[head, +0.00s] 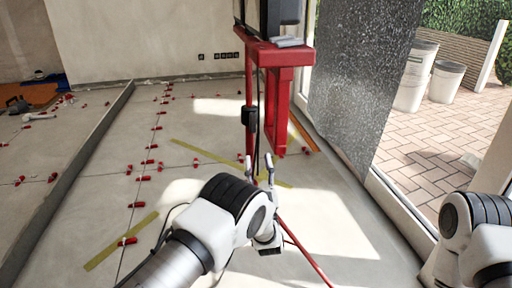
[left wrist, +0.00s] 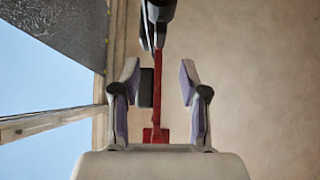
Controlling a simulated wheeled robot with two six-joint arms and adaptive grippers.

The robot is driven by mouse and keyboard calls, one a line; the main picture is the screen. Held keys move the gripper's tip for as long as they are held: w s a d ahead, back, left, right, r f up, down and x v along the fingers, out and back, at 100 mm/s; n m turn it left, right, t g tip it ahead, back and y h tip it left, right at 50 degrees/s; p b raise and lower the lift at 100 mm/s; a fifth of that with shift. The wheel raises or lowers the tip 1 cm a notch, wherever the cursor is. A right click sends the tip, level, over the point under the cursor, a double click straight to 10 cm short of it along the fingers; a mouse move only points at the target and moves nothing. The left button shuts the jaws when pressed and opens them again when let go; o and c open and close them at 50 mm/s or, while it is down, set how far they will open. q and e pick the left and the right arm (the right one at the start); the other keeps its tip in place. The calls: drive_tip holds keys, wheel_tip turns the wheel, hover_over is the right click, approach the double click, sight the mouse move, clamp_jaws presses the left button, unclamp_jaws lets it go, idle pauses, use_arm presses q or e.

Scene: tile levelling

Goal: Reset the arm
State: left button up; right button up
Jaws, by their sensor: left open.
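My left arm (head: 215,222) reaches in from the bottom of the head view. My left gripper (head: 262,168) is open over the tiled floor, in front of the red stand. In the left wrist view the two fingers (left wrist: 158,95) are spread apart, with nothing held between them. A red bar and a dark part of the stand show behind the gap. My right arm (head: 470,235) shows at the lower right of the head view; its gripper is out of the frame.
A red stand (head: 274,55) rises beyond my left gripper. Red levelling clips (head: 138,205) and yellow strips (head: 120,242) lie on the tiles. A speckled grey panel (head: 362,80) stands at the right by the doorway. White buckets (head: 445,82) are outside. A low step (head: 70,185) runs along the left.

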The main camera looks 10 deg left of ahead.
use_arm(q)
drive_tip(key=shift+s, duration=0.1)
drive_tip(key=s+a+f+m+g+h+p, duration=0.1)
drive_tip(key=a+f+m+g+h+p, duration=0.2)
drive_tip(key=a, duration=0.7)
drive_tip(key=s+a+f+m+g+h+p, duration=0.1)
drive_tip(key=s+a+f+g+h, duration=0.2)
drive_tip(key=s+f, duration=0.45)
drive_tip(key=s+a+f+m+g+h+p, duration=0.1)
drive_tip(key=s+a+f+g, duration=0.2)
drive_tip(key=s+f+g, duration=0.5)
drive_tip(key=s+d+f+g+h, duration=0.1)
drive_tip(key=s+f+g, duration=0.2)
drive_tip(key=s, duration=0.6)
drive_tip(key=s+d+f+g+h, duration=0.1)
drive_tip(key=s+f+g, duration=0.3)
drive_tip(key=s, duration=0.5)
drive_tip(key=s+d+f+g+h, duration=0.2)
drive_tip(key=s+f+g, duration=0.1)
drive_tip(key=s, duration=0.6)
wheel_tip(320, 180, up, 38)
drive_tip(key=s+p, duration=0.1)
drive_tip(key=p, duration=3.7)
drive_tip(key=shift+a+f+n+g, duration=0.15)
drive_tip(key=shift+n+g, duration=0.25)
